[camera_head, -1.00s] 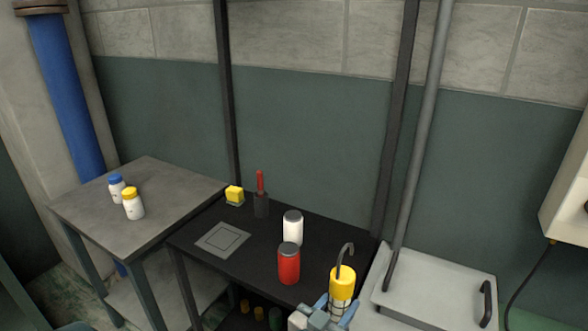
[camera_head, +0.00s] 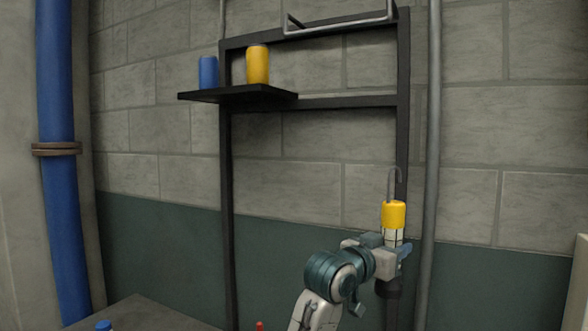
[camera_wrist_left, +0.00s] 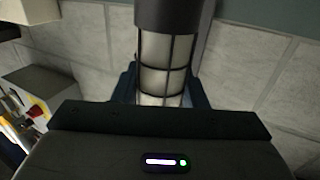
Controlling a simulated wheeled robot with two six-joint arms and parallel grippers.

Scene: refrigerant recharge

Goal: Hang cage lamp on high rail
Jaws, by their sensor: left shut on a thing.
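The cage lamp (camera_head: 394,214) has a yellow cap with a grey hook on top and a white caged body below. It is upright in my left gripper (camera_head: 393,246), which is shut around the caged body. The lamp's cage (camera_wrist_left: 162,68) also fills the middle of the left wrist view, between the fingers. The high rail (camera_head: 340,25) is a grey bar at the top of the black frame, well above the lamp's hook and partly cut by the picture's top edge. My right gripper is in neither view.
A black shelf (camera_head: 238,95) on the frame's left holds a blue can (camera_head: 208,72) and a yellow can (camera_head: 257,64). A grey vertical pipe (camera_head: 431,150) runs right of the lamp. A blue pipe (camera_head: 57,90) stands far left. The frame's middle is open.

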